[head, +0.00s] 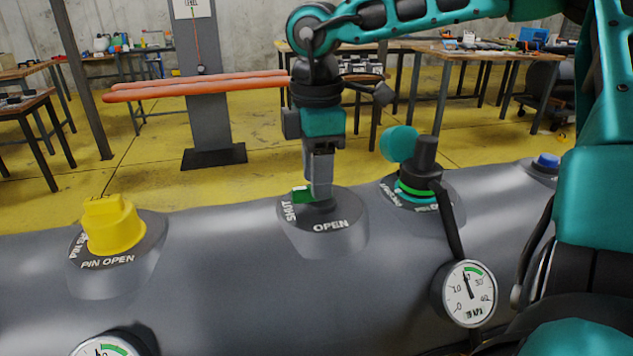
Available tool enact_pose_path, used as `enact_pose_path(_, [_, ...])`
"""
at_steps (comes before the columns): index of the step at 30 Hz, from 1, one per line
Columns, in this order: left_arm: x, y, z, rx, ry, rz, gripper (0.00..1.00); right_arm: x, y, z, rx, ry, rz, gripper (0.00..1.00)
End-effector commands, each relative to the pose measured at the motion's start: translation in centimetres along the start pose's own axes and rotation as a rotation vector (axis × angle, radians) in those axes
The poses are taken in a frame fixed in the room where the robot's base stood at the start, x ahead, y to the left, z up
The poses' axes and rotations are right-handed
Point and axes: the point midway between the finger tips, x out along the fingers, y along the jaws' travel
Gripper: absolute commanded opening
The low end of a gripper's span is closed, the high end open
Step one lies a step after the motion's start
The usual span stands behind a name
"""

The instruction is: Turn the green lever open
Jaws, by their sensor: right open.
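The green lever (301,194) sits on a dark round valve plate (345,212) on top of the grey inflatable tube (220,265). The plate reads "SHUT" on its left and "OPEN" at its front. The visible green part lies on the left, by the "SHUT" word; the rest is hidden behind my fingers. My right gripper (320,185) points straight down over the valve, its fingers low beside the green part. It is open, seen nearly edge-on, so I cannot tell whether a finger touches the lever. My left gripper is out of view.
A yellow valve knob (113,224) marked "PIN OPEN" stands at the left. A black and teal fitting (424,165) with a hose and pressure gauge (469,293) stands close on the right. A blue cap (547,161) is farther right. Long orange bars (190,88) extend left behind my gripper.

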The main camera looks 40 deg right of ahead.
Motion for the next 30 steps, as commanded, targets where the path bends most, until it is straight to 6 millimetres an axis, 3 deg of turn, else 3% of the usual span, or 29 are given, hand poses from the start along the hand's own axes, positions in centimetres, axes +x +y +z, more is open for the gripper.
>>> enact_pose_path(4, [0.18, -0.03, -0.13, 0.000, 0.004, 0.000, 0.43, 1.26, -0.05, -0.01, -0.002, -0.001, -0.001, 0.43])
enact_pose_path(14, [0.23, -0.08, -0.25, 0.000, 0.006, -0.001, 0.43, 1.49, -0.02, -0.02, -0.001, 0.001, 0.000, 0.43])
enact_pose_path(27, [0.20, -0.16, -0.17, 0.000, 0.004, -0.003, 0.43, 1.46, -0.02, -0.02, -0.001, 0.000, 0.000, 0.00])
enact_pose_path(30, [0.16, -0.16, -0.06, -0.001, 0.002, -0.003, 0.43, 1.46, -0.02, -0.02, -0.001, 0.000, 0.000, 0.00])
